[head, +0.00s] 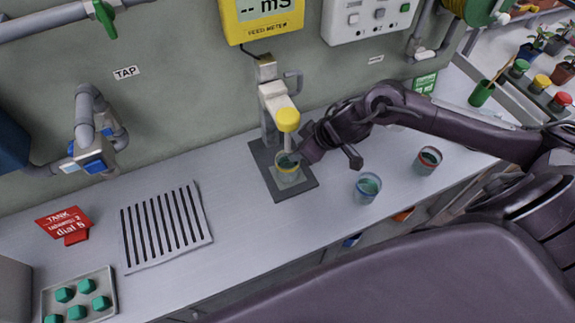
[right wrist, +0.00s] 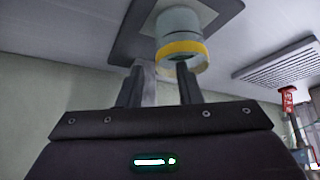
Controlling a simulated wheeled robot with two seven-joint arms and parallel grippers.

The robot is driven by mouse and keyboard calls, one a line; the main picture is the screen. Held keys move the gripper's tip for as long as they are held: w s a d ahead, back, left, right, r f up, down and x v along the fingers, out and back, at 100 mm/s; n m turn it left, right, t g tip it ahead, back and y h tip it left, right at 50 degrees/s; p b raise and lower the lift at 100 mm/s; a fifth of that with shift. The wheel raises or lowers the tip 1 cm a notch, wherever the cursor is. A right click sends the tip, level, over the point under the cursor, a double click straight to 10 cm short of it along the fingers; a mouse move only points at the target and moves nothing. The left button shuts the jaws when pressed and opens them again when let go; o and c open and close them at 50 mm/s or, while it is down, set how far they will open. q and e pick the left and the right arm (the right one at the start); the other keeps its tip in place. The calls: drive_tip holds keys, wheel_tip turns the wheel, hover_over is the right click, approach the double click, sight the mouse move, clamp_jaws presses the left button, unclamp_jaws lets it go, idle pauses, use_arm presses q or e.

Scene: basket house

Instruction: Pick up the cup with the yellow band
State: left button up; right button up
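The cup with the yellow band (head: 287,172) stands on the dark base plate (head: 259,160) of a stand, under its yellow-topped probe (head: 288,120). It holds teal contents. In the right wrist view the cup (right wrist: 180,22) appears beyond the fingertips, its yellow band (right wrist: 182,49) partly behind one finger. My right gripper (right wrist: 161,68) is open, with a clear gap between its fingers. In the head view the right gripper (head: 300,158) is close beside the cup, on its right; I cannot tell whether it touches. My left gripper is not in view.
A blue-banded cup (head: 367,188) and a red-banded cup (head: 428,161) stand to the right. A slotted rack (head: 165,226), a red sign (head: 63,222) and a tray of teal blocks (head: 105,275) are left. The counter between stand and rack is clear.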

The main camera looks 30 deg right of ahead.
sight(287, 167)
drive_tip(key=x, duration=0.2)
drive_tip(key=shift+w+a+f, duration=0.1)
drive_tip(key=shift+w+f, duration=0.05)
drive_tip(key=shift+w, duration=0.05)
drive_tip(key=shift+f, duration=0.15)
clamp_jaws()
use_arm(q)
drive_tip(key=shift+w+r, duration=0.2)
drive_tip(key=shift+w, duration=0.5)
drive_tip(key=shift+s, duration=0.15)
